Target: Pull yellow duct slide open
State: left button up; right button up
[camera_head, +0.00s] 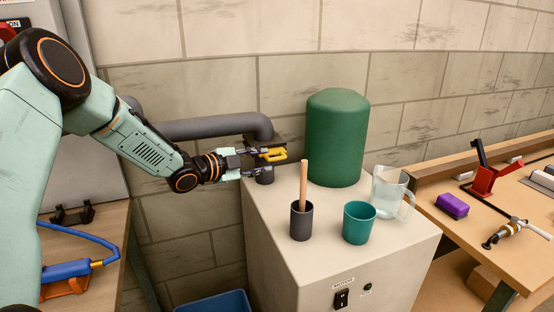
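The yellow duct slide handle (273,154) shows as a small loop by the end of the grey duct (215,127), above the back left of the white cabinet. My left gripper (268,157) reaches in from the left at the handle, with its fingers around it. The fingers and handle overlap in this view, so I cannot tell whether they grip it or only surround it. A dark plate (281,139) shows just behind the handle. My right gripper is not in view.
The white cabinet (325,268) holds a green tank (337,135), a dark cup (301,222) with a wooden stick, a teal cup (359,222) and a clear jug (391,192). A blue bin (212,304) stands low on the left. A workbench (500,222) with tools is at right.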

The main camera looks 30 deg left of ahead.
aim_at(273, 159)
pick_arm(q)
jog(key=x, duration=0.4)
jog(key=shift+w+d+r+b, duration=0.1)
jog(key=shift+d+b, duration=0.2)
jog(key=shift+d, duration=0.1)
jog(key=shift+w, duration=0.25)
jog(key=shift+w+a+f, duration=0.35)
jog(key=shift+a+f, duration=0.15)
jog(key=shift+a, duration=0.05)
jog(key=shift+s+d+r, duration=0.35)
jog(key=shift+d+r, duration=0.05)
jog(key=shift+d, duration=0.05)
jog(key=c, duration=0.4)
jog(key=shift+w+a+f, duration=0.15)
jog(key=shift+a+f, duration=0.05)
grip_shut()
